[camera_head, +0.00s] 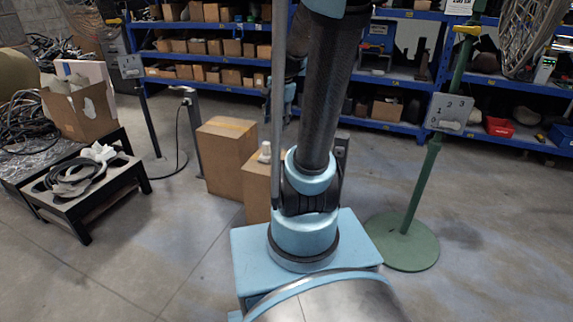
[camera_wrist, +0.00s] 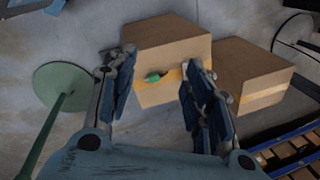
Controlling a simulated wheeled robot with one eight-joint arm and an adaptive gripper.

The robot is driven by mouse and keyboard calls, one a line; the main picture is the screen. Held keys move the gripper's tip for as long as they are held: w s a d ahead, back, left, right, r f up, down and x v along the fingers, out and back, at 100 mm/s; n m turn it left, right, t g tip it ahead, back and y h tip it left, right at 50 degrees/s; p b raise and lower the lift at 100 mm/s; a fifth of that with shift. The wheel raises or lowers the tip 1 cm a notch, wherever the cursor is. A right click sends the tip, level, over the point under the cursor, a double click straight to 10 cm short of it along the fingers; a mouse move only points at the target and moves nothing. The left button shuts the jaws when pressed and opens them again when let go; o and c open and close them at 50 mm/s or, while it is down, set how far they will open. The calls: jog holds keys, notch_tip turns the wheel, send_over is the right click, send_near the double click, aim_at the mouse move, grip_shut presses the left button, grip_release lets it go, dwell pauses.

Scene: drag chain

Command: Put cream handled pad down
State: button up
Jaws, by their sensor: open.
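My gripper (camera_wrist: 155,70) is open in the wrist view, its two fingers apart with nothing clasped between them. Beyond the fingertips is a cardboard box (camera_wrist: 180,50) with a yellow tape strip. A small green item (camera_wrist: 153,77) shows against the taped face, between the fingers. In the head view, a small whitish object (camera_head: 265,152) stands on the smaller cardboard box (camera_head: 256,188), partly beside my arm. I cannot tell whether either item is the cream handled pad.
A larger cardboard box (camera_head: 226,155) stands beside the smaller one. A green post on a round base (camera_head: 403,243) is at the right. A low black table (camera_head: 82,190) with coiled cable is at the left. Blue shelves (camera_head: 400,128) line the back.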

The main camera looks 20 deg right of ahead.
jog(key=s+f+n, duration=0.3)
jog(key=s+n, duration=0.3)
jog(key=s, duration=0.3)
jog(key=s+f+n+h, duration=0.1)
jog(key=s+f+n, duration=0.2)
jog(key=s+n, duration=0.3)
jog(key=s, duration=0.3)
jog(key=shift+s+a+f, duration=0.15)
jog(key=shift+a+f, duration=0.1)
jog(key=shift+a, duration=0.1)
jog(key=shift+w+f, duration=0.2)
jog(key=shift+w, duration=0.15)
jog(key=shift+o, duration=0.6)
